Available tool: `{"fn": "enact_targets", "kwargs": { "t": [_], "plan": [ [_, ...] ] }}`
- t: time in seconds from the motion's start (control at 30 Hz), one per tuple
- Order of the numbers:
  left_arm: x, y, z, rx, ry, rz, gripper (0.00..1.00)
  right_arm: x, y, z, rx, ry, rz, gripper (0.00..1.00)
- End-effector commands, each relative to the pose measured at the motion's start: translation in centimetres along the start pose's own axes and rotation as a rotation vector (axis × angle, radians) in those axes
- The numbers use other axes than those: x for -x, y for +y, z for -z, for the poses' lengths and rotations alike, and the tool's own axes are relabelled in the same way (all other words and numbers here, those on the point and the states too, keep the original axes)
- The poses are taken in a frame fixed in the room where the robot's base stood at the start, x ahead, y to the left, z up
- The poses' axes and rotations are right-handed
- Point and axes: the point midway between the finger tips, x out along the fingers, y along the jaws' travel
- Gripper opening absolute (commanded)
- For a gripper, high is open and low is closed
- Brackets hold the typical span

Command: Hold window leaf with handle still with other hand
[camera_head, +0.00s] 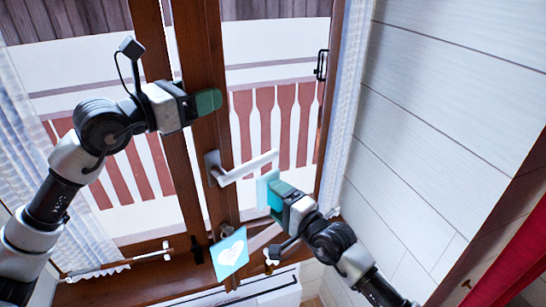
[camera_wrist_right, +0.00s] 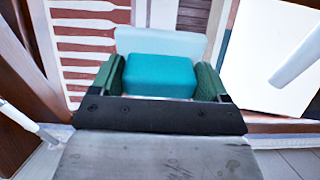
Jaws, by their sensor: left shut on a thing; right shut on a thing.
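The window leaf with the handle (camera_head: 214,132) has a brown wooden frame and clear glass. Its white lever handle (camera_head: 245,168) sticks out to the right from the leaf's upright. My left gripper (camera_head: 208,102) is at this upright, above the handle, shut on the leaf's frame; the grip itself is partly hidden. My right gripper (camera_head: 278,198) is below and right of the handle. It is shut on a teal block (camera_wrist_right: 158,76), which shows between its green fingers in the right wrist view. A pale blue flat piece (camera_wrist_right: 160,42) lies just beyond the block, near the glass.
A teal card with a white heart (camera_head: 230,253) hangs low by the window upright. A white plank wall (camera_head: 440,110) stands at right, with a red curtain (camera_head: 515,265) at the lower right. A sheer curtain (camera_head: 345,110) hangs beside the window. A white radiator (camera_head: 265,292) is below.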

Motion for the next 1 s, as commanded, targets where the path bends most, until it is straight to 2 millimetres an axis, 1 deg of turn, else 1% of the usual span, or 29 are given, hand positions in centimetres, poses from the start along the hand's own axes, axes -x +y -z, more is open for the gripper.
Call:
{"fn": "enact_targets", "kwargs": {
  "t": [0.33,0.77,1.0],
  "plan": [
    [0.0,0.0,-0.2,0.0,-0.006,0.001,0.46,-0.9,-0.1,0.0,0.0,0.0,0.001,0.5],
    [0.0,0.0,-0.2,0.0,-0.006,0.001,0.46,-1.0,-0.1,0.0,0.0,0.0,0.001,0.5],
    [0.0,0.0,-0.2,0.0,-0.006,0.001,0.46,-1.6,-0.1,0.0,0.0,0.0,0.001,0.5]
  ]
}}
